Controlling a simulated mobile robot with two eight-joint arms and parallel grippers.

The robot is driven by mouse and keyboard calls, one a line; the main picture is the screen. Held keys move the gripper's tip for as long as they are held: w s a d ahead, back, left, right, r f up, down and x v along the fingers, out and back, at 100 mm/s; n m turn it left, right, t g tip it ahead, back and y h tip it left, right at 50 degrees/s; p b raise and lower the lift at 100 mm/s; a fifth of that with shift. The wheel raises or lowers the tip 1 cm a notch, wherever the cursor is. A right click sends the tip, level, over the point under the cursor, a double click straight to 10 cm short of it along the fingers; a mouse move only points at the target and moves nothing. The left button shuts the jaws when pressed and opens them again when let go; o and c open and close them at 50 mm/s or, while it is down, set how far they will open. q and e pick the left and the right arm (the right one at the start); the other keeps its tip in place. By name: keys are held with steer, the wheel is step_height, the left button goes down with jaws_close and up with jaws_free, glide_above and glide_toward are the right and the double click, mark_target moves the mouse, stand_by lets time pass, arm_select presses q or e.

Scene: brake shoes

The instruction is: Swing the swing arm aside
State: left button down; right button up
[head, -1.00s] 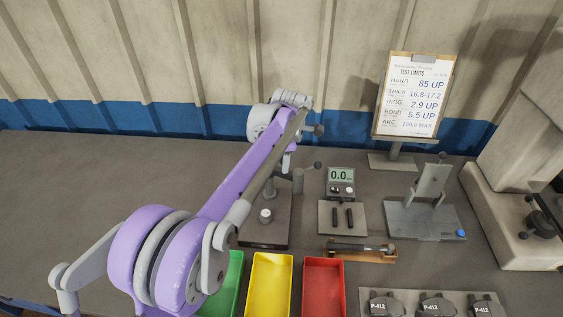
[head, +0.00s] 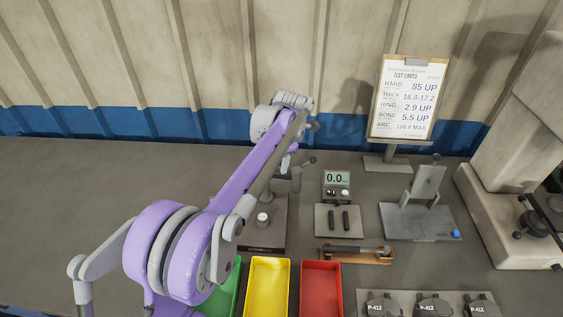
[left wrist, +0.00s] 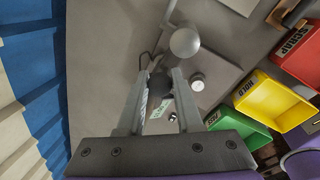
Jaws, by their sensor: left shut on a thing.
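The swing-arm fixture has a grey base plate (head: 262,238) with a small white-topped stub (head: 263,218) and an upright post (head: 296,180). My left gripper reaches over the fixture from the left. My right gripper is out of view.
Green (head: 230,285), yellow (head: 268,288) and red (head: 321,288) bins stand in front of the fixture. A gauge (head: 337,182), a grey stand (head: 424,205) and a limits board (head: 408,97) are to the right. The bench at left is clear.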

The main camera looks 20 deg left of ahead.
arm_select(q)
steer(key=c, duration=0.6)
jaws_free()
steer(key=shift+r, duration=0.1)
steer(key=r, duration=0.3)
steer(key=s+d+r, duration=0.1)
steer(key=r, duration=0.6)
steer(key=shift+s+d+r+p, duration=0.2)
steer(key=shift+r+p, duration=0.05)
steer(key=shift+p, duration=0.1)
